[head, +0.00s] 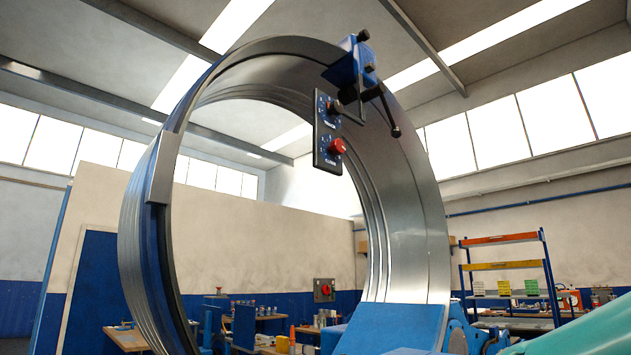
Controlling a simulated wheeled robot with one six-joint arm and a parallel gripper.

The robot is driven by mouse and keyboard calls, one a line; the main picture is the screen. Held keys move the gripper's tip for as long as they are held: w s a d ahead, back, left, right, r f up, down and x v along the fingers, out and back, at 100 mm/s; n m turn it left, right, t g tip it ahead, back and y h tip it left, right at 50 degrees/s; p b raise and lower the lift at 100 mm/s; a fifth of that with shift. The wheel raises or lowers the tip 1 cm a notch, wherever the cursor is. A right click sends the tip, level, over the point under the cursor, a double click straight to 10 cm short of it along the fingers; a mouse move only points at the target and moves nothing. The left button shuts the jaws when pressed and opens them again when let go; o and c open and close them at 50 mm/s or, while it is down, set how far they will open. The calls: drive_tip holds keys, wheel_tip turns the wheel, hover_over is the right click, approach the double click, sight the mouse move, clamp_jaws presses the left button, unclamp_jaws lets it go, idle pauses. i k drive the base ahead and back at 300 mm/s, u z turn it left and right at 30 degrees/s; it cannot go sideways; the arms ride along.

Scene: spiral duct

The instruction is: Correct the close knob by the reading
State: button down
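A dark control panel (327,133) hangs from a bracket inside the big metal spiral duct ring, right of its centre at the top. The panel carries a black knob (333,107) above and a red knob (337,146) below. White marks and a label sit by each knob, but they are too small to read, so I cannot tell which is the close knob or how either is set. No gauge or reading is legible. My gripper is not in view.
The ribbed duct ring (410,215) fills the middle, with a blue clamp block (350,65) and black-knobbed levers at its top. A blue plate (392,327) lies at its foot. A shelf rack (507,265) and a teal surface (585,332) are at right; benches stand behind.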

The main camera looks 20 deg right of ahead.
sight(337, 147)
drive_tip(key=u, duration=0.05)
drive_tip(key=k, duration=1.05)
drive_tip(key=z, duration=0.55)
drive_tip(key=i, duration=0.55)
drive_tip(key=u, duration=0.15)
